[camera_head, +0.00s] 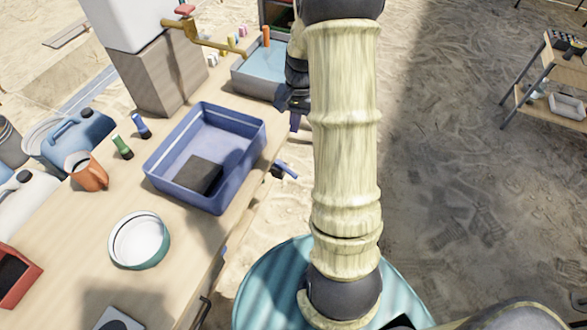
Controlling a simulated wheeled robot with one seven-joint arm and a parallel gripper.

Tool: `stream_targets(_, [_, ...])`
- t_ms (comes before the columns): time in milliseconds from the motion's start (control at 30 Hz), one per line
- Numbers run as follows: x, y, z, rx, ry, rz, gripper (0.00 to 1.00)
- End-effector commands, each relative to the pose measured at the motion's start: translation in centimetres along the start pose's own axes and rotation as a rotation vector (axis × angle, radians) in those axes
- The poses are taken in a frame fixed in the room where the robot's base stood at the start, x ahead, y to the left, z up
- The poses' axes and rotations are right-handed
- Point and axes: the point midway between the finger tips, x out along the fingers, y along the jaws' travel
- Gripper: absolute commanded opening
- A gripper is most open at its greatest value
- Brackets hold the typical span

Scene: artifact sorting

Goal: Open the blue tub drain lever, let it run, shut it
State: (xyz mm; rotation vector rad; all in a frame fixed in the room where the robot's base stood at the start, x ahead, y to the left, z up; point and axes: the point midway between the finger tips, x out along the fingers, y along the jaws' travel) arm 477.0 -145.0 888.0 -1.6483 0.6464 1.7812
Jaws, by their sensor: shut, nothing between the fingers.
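The blue tub (255,133) stands on the wooden bench, with a dark flat block (199,175) on its floor. Its drain lever (288,170) is a small blue handle on a dark valve at the tub's right side, over the bench edge. The lever points out to the right and slightly down; whether the drain is open I cannot tell, and no flow is visible. My gripper (296,123) is shut and empty, pointing down above the lever in the picture and apart from it. My pale arm hides part of the gripper.
A grey basin of blue water (262,68) stands behind the tub, near a brass tap with a red handle (185,10). An orange mug (86,172), a blue jug (77,137) and a round white dish (139,240) stand left. Sandy floor on the right is clear up to a shelf (550,105).

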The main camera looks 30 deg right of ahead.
Motion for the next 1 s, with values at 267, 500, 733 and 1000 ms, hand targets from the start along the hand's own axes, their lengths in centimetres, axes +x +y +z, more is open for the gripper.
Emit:
stream_targets(267, [5.8, 2.9, -5.8, 0.464, -0.079, -0.014, 0.0])
stream_targets(500, [5.6, 2.9, -5.8, 0.473, -0.081, -0.014, 0.0])
stream_targets(733, [6.5, 2.9, -5.7, 0.471, -0.082, -0.013, 0.0])
stream_targets(1000, [10.6, 2.8, -5.3, 0.47, -0.084, -0.011, 0.0])
